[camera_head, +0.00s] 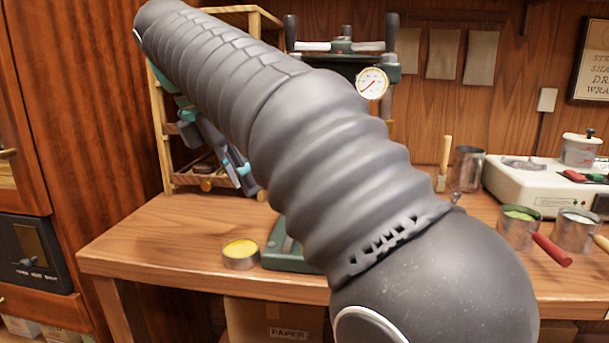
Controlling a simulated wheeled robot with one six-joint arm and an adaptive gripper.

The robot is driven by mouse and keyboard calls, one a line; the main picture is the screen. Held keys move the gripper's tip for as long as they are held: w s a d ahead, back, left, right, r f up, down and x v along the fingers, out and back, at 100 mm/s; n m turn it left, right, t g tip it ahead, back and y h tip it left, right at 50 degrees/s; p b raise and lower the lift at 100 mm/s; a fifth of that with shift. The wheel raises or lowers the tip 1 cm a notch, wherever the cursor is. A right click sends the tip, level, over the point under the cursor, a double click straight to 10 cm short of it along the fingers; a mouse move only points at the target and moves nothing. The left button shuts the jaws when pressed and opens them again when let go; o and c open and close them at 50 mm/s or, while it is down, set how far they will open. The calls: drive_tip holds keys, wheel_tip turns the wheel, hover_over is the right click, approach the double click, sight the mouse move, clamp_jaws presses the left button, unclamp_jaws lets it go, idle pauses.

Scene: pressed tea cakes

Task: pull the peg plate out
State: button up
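A wooden rack (161,120) stands at the back left of the bench, with slatted shelves. A low shelf or plate (190,181) in it carries small dark things; I cannot tell whether it is the peg plate. My grey ribbed arm crosses the middle of the view and hides much of the rack. My gripper (246,180), dark grey with teal parts, shows partly below the arm, at the rack's front right. Its fingertips point down and to the right. I cannot make out whether anything is between its fingers.
A press with a dial gauge (372,83) stands behind my arm, its green base (284,253) partly hidden. A tin with yellow contents (240,254) sits beside it. A white hotplate unit (540,186) and metal pots (519,228) fill the right. The bench's front left (150,245) is clear.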

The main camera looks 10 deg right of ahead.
drive_tip(key=w+d+f, duration=0.1)
drive_tip(key=d, duration=0.3)
drive_tip(key=w+d+f, duration=0.1)
drive_tip(key=w+d, duration=0.1)
drive_tip(key=d, duration=0.2)
drive_tip(key=w+d+f+b, duration=0.1)
drive_tip(key=w+d, duration=0.1)
drive_tip(key=d, duration=0.2)
drive_tip(key=shift+w+d+f, duration=0.15)
drive_tip(key=shift+d+f, duration=0.05)
drive_tip(key=shift+f, duration=0.05)
drive_tip(key=shift+w+d+f, duration=0.1)
drive_tip(key=shift+d+f, duration=0.1)
drive_tip(key=shift+f, duration=0.35)
drive_tip(key=shift+c, duration=0.3)
clamp_jaws()
